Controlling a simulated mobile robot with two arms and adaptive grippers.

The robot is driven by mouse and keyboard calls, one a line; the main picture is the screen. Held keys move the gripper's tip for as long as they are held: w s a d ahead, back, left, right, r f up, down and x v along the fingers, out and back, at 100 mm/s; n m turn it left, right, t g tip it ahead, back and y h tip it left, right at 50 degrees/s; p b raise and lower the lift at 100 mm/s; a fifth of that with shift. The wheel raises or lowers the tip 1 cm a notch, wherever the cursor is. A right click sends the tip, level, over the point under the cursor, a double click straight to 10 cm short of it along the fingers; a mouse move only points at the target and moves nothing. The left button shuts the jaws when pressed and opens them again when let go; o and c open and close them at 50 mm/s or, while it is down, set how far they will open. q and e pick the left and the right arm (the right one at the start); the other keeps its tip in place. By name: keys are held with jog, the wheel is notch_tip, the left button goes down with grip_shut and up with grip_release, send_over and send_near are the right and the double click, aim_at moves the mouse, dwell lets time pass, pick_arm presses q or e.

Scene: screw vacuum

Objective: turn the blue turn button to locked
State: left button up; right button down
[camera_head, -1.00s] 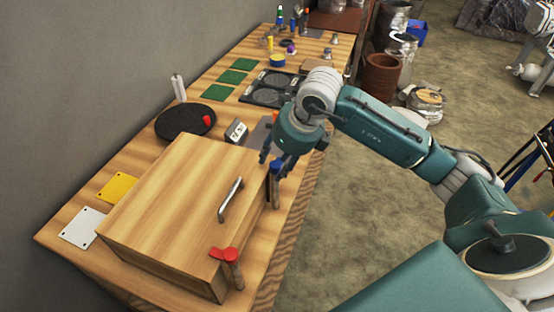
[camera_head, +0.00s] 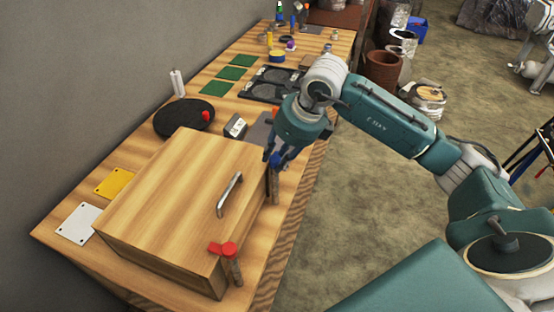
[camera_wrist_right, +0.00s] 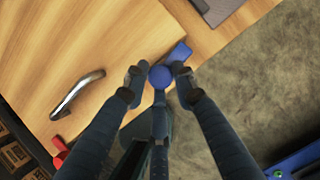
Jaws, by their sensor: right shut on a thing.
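The blue turn button (camera_head: 278,158) sits on a post at the far right corner of a wooden box (camera_head: 170,195). In the wrist view the button (camera_wrist_right: 161,76) shows a round hub with an arm pointing up and right, seemingly off the lid. My right gripper (camera_head: 277,160) is down at the button and shut on it, with one fingertip on each side in the wrist view (camera_wrist_right: 157,73). In the head view the fingers partly cover the button. My left gripper is in neither view.
A red turn button (camera_head: 224,249) stands at the box's near right corner, its arm reaching over the lid. A metal handle (camera_head: 230,195) rises from the lid. A black turntable (camera_head: 180,118) and a small box (camera_head: 235,126) stand behind.

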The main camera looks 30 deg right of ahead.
jog(key=n+b, duration=0.2)
jog(key=shift+w+d+r+n+y, duration=0.2)
jog(key=shift+w+n+y, duration=0.1)
jog(key=shift+w+y, duration=0.1)
jog(key=n+g+y+b, duration=0.1)
jog(key=n, duration=0.2)
jog(key=shift+n+b, duration=0.3)
jog(key=n+g, duration=0.1)
jog(key=n, duration=0.1)
jog(key=n+g+b, duration=0.1)
jog(key=n, duration=0.1)
jog(key=shift+w+r+n+y, duration=0.1)
jog(key=shift+w+n+y, duration=0.05)
jog(key=shift+n+y, duration=0.2)
jog(key=n+g, duration=0.2)
jog(key=n, duration=0.3)
jog(key=shift+w+b, duration=0.1)
jog(key=shift+b, duration=0.3)
jog(key=shift+n, duration=0.25)
jog(key=c, duration=1.5)
grip_release()
jog(key=shift+a, duration=0.1)
jog(key=shift+o, duration=0.2)
jog(key=shift+a, duration=0.1)
